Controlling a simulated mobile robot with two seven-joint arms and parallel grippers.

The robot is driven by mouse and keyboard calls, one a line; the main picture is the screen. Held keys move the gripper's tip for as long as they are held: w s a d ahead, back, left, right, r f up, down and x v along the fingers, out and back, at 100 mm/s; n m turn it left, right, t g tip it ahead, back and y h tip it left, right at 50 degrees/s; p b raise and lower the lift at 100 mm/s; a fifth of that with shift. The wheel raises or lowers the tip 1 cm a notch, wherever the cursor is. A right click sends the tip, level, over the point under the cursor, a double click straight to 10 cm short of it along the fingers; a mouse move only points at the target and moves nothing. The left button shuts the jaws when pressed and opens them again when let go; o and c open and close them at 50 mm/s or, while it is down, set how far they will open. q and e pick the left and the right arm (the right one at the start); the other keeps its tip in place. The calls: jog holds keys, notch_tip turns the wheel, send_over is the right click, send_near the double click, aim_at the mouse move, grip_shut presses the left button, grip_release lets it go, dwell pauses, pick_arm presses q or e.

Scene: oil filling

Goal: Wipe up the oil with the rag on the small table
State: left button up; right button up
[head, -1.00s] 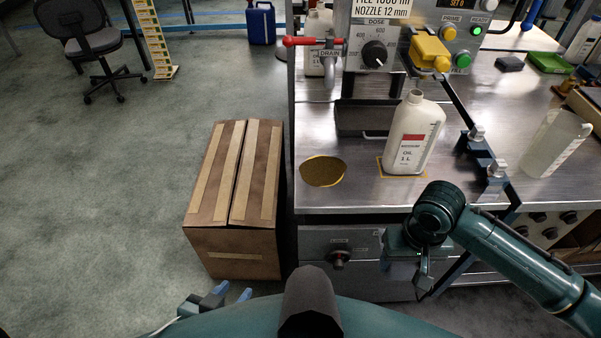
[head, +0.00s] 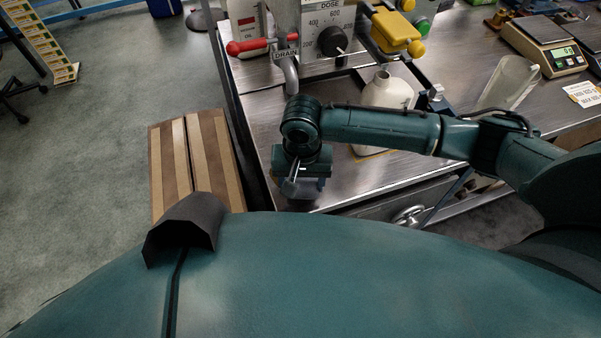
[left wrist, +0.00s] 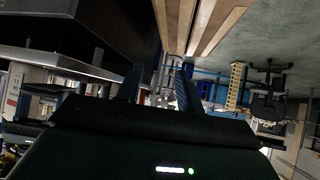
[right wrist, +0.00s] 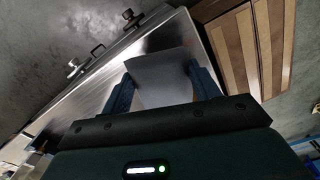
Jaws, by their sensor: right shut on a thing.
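My right gripper (head: 302,186) is over the front left part of the steel worktop (head: 262,100). In the head view only a small greyish part of the rag shows under the gripper. The oil patch is not visible in the head view; my right wrist and gripper cover that part of the worktop. My left gripper (left wrist: 158,92) shows only in the left wrist view, with its fingers apart and nothing seen between them.
A white oil bottle (head: 386,92) stands right of my right gripper, partly behind my arm. The red-handled drain tap (head: 250,46) is behind the gripper. A clear jug (head: 508,84) and a scale (head: 548,48) stand at the right.

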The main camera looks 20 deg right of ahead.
jog(key=shift+w+f+b, duration=0.3)
jog(key=shift+f+b, duration=0.2)
jog(key=shift+f, duration=0.05)
jog(key=w+f+b, duration=0.1)
jog(key=b, duration=0.1)
jog(key=shift+w+f+b, duration=0.25)
jog(key=shift+w+b, duration=0.05)
jog(key=shift+b, duration=0.1)
jog(key=shift+w+f+b, duration=0.2)
jog(key=shift+w+b, duration=0.1)
jog(key=shift+b, duration=0.2)
jog(key=shift+w+a+r, duration=0.1)
jog(key=shift+w, duration=0.1)
pick_arm(q)
jog(key=shift+w+d+f+t+h, duration=0.15)
jog(key=shift+d+t+h, duration=0.1)
jog(key=shift+d, duration=0.15)
jog(key=shift+w+d+f+t+h, duration=0.1)
jog(key=shift+d+t+h, duration=0.05)
jog(key=shift+d+t, duration=0.15)
pick_arm(e)
jog(key=shift+w+f, duration=0.35)
pick_arm(q)
jog(key=shift+f, duration=0.1)
pick_arm(e)
jog(key=shift+f, duration=0.4)
